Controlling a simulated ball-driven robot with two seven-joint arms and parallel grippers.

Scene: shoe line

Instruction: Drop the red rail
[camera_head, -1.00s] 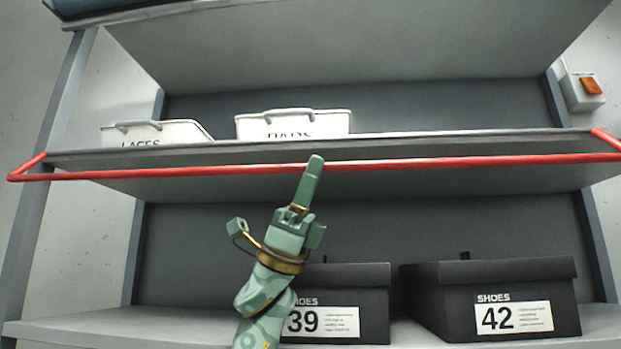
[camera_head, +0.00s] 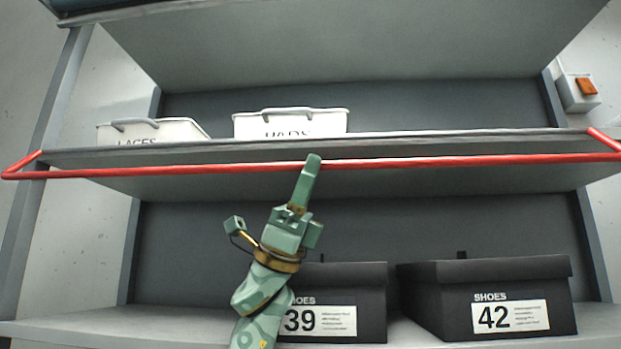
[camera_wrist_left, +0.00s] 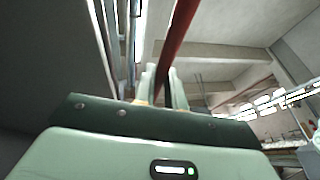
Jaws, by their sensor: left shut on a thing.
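The red rail (camera_head: 450,161) runs across the front of the middle shelf in the head view, with its ends bent back toward the shelf at both sides. My left gripper (camera_head: 312,162) reaches up from below and is shut on the rail near its middle. In the left wrist view the red rail (camera_wrist_left: 178,40) passes between the two fingers of the left gripper (camera_wrist_left: 164,88). The fingertips hide a short piece of the rail in the head view. My right gripper is not in view.
On the middle shelf (camera_head: 400,136) stand a white LACES bin (camera_head: 165,131) and another white bin (camera_head: 290,122). Below are dark shoe boxes marked 39 (camera_head: 350,275) and 42 (camera_head: 490,270). A box with an orange switch (camera_head: 586,87) is at the upper right.

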